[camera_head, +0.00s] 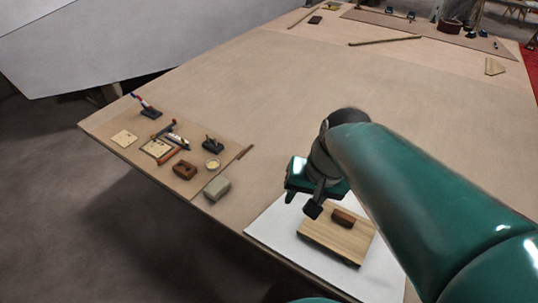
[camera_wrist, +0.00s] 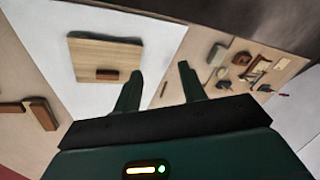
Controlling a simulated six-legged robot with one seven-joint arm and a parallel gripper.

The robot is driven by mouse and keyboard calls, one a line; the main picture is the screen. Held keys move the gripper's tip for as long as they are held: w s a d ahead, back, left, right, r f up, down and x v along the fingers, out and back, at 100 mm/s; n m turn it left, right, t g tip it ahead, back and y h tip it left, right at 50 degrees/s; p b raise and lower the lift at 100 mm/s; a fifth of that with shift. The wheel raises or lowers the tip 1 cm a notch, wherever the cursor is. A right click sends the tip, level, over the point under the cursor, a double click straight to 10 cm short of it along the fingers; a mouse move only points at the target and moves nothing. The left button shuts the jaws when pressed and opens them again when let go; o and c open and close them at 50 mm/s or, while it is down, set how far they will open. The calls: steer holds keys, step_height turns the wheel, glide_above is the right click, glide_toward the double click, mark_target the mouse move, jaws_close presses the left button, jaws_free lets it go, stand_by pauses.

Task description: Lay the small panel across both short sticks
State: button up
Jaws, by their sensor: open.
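The small panel (camera_head: 335,238) is a pale wooden board with a dark brown block handle (camera_head: 343,217) on top. It lies over a white sheet (camera_head: 272,235) on the table, and it also shows in the wrist view (camera_wrist: 100,52). A dark band shows under its near edge in the head view; I cannot tell whether it is shadow or the short sticks beneath.
A board of small tools (camera_head: 225,150) lies at the left table edge, with a grey block (camera_head: 217,188) near it. A brown piece (camera_wrist: 42,113) lies left of the sheet in the wrist view. A long stick (camera_head: 385,41) lies far back. The table's middle is clear.

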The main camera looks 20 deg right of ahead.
steer(key=s+a+r+n+t+h, duration=0.1)
steer(key=a+r+n+t, duration=0.2)
steer(key=a+r+n, duration=0.1)
steer(key=shift+s+a+r+n+h, duration=0.2)
steer(key=shift+r+n+h, duration=0.1)
steer(key=shift+r+n, duration=0.2)
stand_by(0.8)
